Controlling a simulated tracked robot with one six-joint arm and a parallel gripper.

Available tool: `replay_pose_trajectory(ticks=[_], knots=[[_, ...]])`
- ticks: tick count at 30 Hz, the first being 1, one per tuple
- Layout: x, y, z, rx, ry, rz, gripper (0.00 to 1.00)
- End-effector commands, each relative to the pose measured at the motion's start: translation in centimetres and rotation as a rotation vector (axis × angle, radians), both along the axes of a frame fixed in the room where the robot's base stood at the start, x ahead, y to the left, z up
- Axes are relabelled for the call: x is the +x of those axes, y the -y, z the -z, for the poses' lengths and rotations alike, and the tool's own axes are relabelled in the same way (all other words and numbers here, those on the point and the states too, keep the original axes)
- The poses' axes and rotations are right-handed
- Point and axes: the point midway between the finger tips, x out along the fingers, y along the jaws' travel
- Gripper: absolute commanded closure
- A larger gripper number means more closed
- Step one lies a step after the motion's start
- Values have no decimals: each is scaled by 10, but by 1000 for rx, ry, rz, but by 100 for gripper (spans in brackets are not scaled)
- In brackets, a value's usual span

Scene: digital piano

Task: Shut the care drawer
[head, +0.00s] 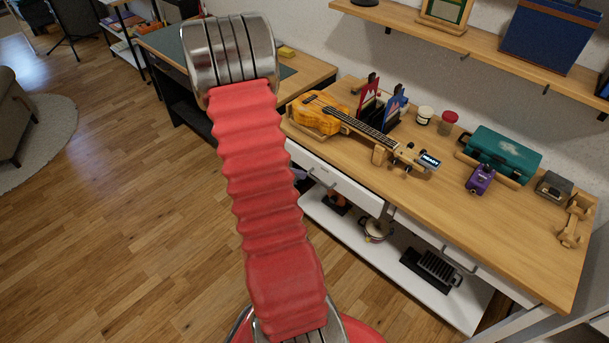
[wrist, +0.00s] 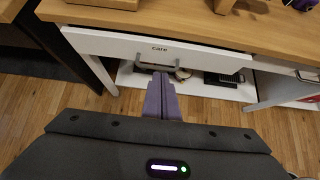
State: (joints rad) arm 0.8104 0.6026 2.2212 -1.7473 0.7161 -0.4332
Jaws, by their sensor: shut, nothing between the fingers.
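The care drawer (wrist: 205,56) has a white front with the label "care" and a grey bar handle, under the wooden bench top. It seems to stand slightly forward of the bench edge, but how far is hard to tell. The drawer front also shows in the head view (head: 345,184), partly behind my arm. My gripper (wrist: 161,76) is shut and empty, its purple fingers pointing at the handle (wrist: 153,66). The fingertips overlap the handle in the wrist view; whether they touch it is unclear. In the head view my arm hides most of the gripper.
A second white drawer (head: 436,243) is to the right. A ukulele (head: 320,113) and a green case (head: 503,154) are on the bench.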

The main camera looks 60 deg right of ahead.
Motion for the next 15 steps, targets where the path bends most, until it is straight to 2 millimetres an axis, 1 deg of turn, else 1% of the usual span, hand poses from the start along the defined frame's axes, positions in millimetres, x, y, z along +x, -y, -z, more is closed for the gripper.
replay_pose_trajectory(ticks=[4, 12, 15], knots=[[2, -5, -5, 0, 0, -1, 100], [2, -6, -6, 0, -1, -1, 100], [2, -6, -7, -2, 2, 2, 93]])
